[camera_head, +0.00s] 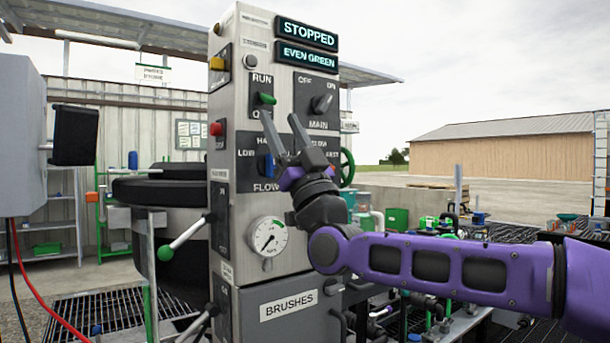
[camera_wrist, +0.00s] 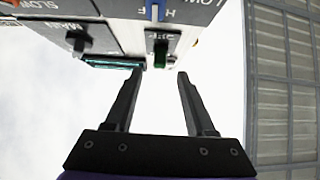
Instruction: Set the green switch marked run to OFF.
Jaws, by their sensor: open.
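The green switch (camera_head: 266,98) sits on a dark plate on the front of the grey control cabinet (camera_head: 228,120). "RUN" is printed above it; the label below is partly hidden by a finger. I cannot tell clearly which way its lever is set. My gripper (camera_head: 280,117) is open and empty, with its fingers pointing up at the panel just below the switch. In the wrist view, the green switch (camera_wrist: 160,54) lies ahead of my gripper (camera_wrist: 161,74), in line with the gap between the fingertips. I see no contact.
A blue flow knob (camera_head: 268,158) sits below, close to my fingers. A red button (camera_head: 216,129), a gauge (camera_head: 268,237) and displays reading "STOPPED" (camera_head: 307,33) and "EVEN GREEN" (camera_head: 307,56) are on the cabinet.

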